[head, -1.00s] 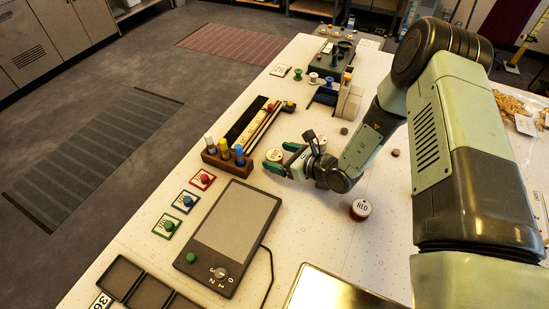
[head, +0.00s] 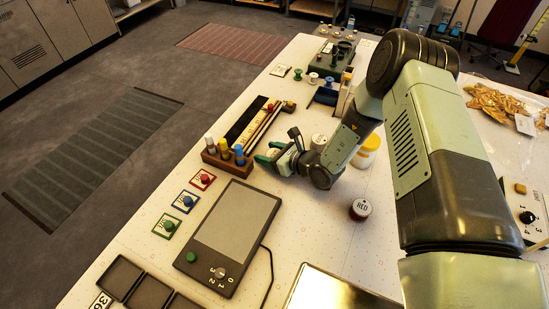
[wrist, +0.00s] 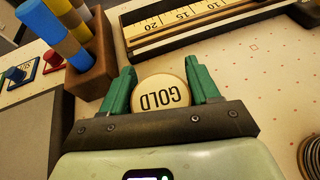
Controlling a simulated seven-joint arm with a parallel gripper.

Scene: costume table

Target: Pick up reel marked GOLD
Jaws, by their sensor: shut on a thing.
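The reel marked GOLD (wrist: 161,93) is a round cream-topped piece with dark lettering, upside down in the wrist view. It sits between the two green fingers of my gripper (wrist: 162,88), which are shut on its sides. In the head view my gripper (head: 269,153) is low over the white table, just right of the wooden marker rack; the reel is mostly hidden there by the fingers. I cannot tell whether the reel touches the table.
The wooden rack (head: 226,160) with coloured markers stands close to the gripper's left. A RED reel (head: 360,209) stands to the right, and another pale reel (head: 318,141) stands behind the wrist. A grey tablet-like panel (head: 232,232) lies in front. A yellow-and-white jar (head: 367,150) stands beyond the arm.

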